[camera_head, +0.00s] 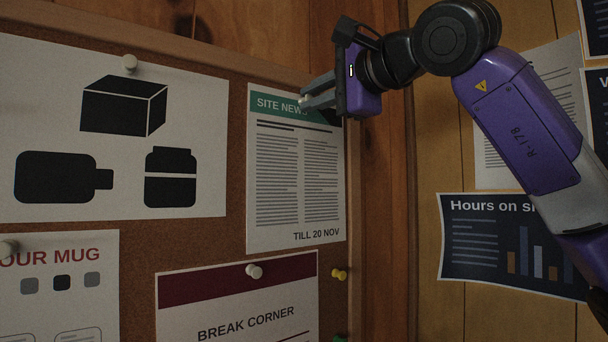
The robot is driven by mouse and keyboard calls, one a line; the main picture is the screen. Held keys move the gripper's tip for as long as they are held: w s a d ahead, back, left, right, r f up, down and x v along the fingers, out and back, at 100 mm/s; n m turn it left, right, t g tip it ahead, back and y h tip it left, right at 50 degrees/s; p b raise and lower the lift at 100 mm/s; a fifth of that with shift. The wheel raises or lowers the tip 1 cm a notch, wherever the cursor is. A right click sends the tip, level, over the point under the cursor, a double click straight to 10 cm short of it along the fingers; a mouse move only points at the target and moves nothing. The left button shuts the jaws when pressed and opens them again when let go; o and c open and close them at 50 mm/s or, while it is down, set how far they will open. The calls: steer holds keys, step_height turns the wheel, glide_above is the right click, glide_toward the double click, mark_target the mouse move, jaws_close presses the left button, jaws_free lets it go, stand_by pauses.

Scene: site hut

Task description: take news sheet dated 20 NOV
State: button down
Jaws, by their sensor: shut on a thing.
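The news sheet (297,180) hangs on the cork board, with a green "SITE NEWS" header partly covered by my gripper and "TILL 20 NOV" at its bottom right. My gripper (304,99) reaches in from the upper right to the sheet's header. Its fingers are shut on a small pale pin (303,99) at the top of the sheet. The pin is mostly hidden between the fingertips. The sheet lies close to the board.
On the cork board (237,150) are a poster of black shapes (120,205), a mug notice (45,300) and a Break Corner notice (235,285). A yellow pin (339,274) sits below the sheet. Right of the frame, an hours chart (470,265) hangs on the wooden wall.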

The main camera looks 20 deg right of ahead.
steer(key=shift+s, duration=0.15)
steer(key=b+v, duration=0.2)
steer(key=v, duration=0.2)
steer(key=shift+s+d, duration=0.1)
stand_by(0.8)
steer(key=s+r, duration=0.1)
steer(key=s+d+r, duration=0.1)
steer(key=s, duration=0.1)
steer(key=s+r, duration=0.1)
steer(key=shift+s+d+p, duration=0.25)
steer(key=shift+s+p, duration=0.1)
stand_by(0.7)
